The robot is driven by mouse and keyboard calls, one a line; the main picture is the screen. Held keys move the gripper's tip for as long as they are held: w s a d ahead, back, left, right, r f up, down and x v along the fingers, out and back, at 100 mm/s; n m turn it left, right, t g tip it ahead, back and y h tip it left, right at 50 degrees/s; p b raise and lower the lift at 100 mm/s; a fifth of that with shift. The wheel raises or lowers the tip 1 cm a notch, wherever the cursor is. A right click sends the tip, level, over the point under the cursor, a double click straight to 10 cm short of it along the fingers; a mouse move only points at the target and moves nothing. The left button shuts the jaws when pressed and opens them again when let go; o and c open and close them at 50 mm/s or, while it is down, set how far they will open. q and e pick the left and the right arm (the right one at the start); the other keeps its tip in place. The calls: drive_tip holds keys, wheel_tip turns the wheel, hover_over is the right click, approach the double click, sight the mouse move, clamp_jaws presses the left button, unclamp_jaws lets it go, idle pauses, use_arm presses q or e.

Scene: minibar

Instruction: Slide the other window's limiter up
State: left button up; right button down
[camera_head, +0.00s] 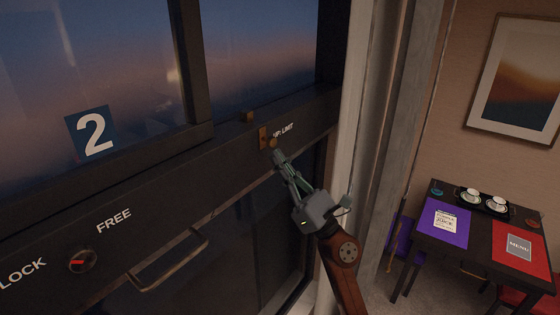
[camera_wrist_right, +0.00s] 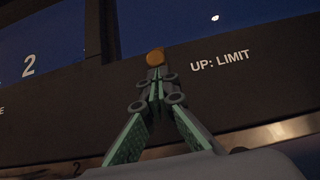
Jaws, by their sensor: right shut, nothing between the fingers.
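The limiter (camera_head: 264,138) is a small brass piece with a round knob (camera_head: 272,143) on the dark window rail, left of the "UP: LIMIT" label (camera_head: 284,130). In the right wrist view the orange-brown knob (camera_wrist_right: 155,57) shows just beyond my fingertips, beside the label (camera_wrist_right: 220,60). My right gripper (camera_head: 279,156) is shut and empty, its tips just below the knob. I cannot tell whether they touch it. The window (camera_head: 260,50) above the rail shows a dusky sky. My left gripper is not in view.
A sign "2" (camera_head: 92,132) is on the left pane. The rail below has a LOCK/FREE dial (camera_head: 82,261) and a bar handle (camera_head: 168,262). A pale post (camera_head: 378,130) stands right of my arm. A set table (camera_head: 450,252) is at the right.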

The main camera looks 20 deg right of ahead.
drive_tip(key=w+a+f+b+v, duration=0.1)
drive_tip(key=b+v, duration=0.6)
drive_tip(key=v, duration=0.5)
drive_tip(key=shift+f, duration=0.45)
drive_tip(key=shift+w, duration=0.1)
